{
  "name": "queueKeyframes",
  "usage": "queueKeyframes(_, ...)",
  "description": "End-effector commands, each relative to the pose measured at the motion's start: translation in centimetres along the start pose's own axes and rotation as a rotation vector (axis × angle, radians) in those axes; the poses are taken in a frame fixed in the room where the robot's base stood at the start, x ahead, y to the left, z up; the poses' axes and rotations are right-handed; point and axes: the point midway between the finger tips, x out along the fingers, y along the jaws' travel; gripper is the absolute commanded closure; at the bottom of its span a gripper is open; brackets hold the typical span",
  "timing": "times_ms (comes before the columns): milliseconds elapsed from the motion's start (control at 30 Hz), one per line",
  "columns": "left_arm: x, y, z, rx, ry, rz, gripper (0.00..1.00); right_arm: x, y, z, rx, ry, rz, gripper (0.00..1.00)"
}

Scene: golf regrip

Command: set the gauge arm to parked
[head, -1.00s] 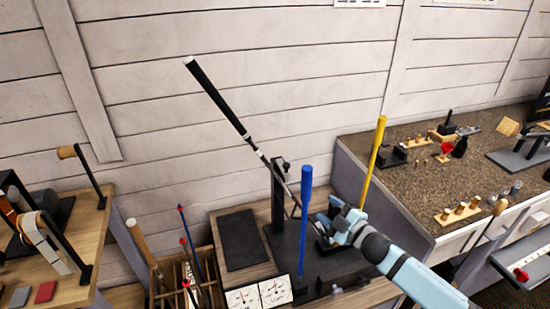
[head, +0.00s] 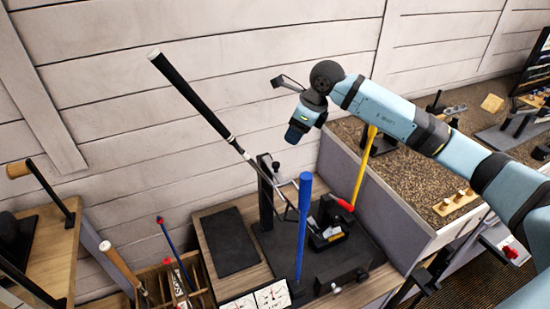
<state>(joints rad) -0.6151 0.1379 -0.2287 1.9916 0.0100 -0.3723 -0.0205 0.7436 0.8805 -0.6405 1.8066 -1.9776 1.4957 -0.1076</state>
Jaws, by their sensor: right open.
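The bench fixture stands on a dark base plate (head: 290,255). On it a black lever with a red tip (head: 344,205) rises from a clamp-like block (head: 328,232) with a yellow mark. A tall blue bar (head: 303,225) stands upright in front, and a yellow bar (head: 363,165) leans at the right. I cannot tell for sure which part is the gauge arm. Two white dial gauges (head: 270,296) lie at the bottom edge, partly cut off. My right gripper (head: 295,130) is open, empty and raised above the fixture, apart from it. My left gripper is not in view.
A club with a black grip (head: 185,90) slants up left from the black post (head: 265,190). A dark mat (head: 230,242) lies left of the fixture. A wooden box (head: 178,280) stands at lower left. A speckled counter (head: 400,195) with small tools is right.

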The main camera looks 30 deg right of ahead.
Motion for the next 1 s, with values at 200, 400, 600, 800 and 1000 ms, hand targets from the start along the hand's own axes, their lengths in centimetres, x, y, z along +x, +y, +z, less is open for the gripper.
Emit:
queueKeyframes(200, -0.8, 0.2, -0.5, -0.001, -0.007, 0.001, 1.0, 4.0, 0.2, 0.1, 0.003, 0.0, 0.009, 0.48)
queueKeyframes(400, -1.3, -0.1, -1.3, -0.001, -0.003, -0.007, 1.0, 8.3, 0.3, 0.1, 0.003, -0.001, 0.009, 0.48)
queueKeyframes(600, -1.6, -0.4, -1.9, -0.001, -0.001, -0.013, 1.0, 11.4, 0.2, 0.1, 0.003, -0.002, 0.007, 0.48)
queueKeyframes(800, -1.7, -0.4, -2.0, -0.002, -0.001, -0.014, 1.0, 12.9, 0.2, 0.1, 0.002, -0.002, 0.006, 0.48)
queueKeyframes(1000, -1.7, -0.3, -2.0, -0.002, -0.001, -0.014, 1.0, 13.1, 0.2, 0.0, 0.002, -0.003, 0.005, 0.48)
